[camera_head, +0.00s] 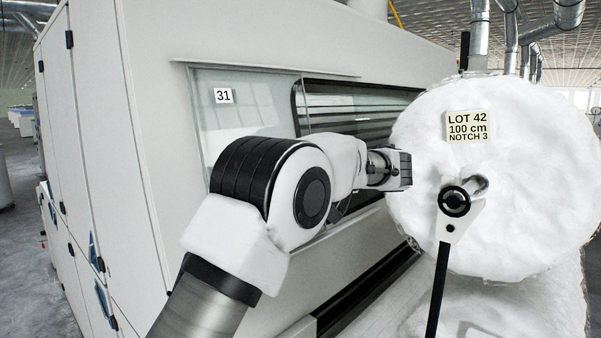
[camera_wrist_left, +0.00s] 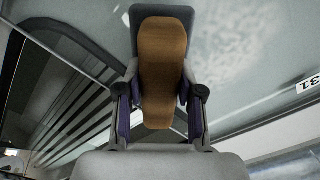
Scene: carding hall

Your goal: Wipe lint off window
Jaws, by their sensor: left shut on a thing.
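The glass window (camera_head: 252,108) is set in the pale machine's side and bears a white "31" label (camera_head: 223,96). In the left wrist view, the glass (camera_wrist_left: 218,75) fills the right part, with a whitish fuzzy lint patch (camera_wrist_left: 245,30) at the top. My left gripper (camera_wrist_left: 160,108) is shut on a wiper (camera_wrist_left: 162,60), a brown pad with a dark grey border. The wiper points up in that view, in front of the glass; I cannot tell whether it touches. In the head view my left arm crosses the window's lower part, and the wiper cannot be made out. My right gripper is not in view.
A large white fibre roll (camera_head: 535,190) marked "LOT 42" stands at the right, close to my left gripper. A black lever (camera_head: 438,285) with a pale bracket is in front of it. A dark-framed opening with horizontal slats (camera_head: 345,100) adjoins the window.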

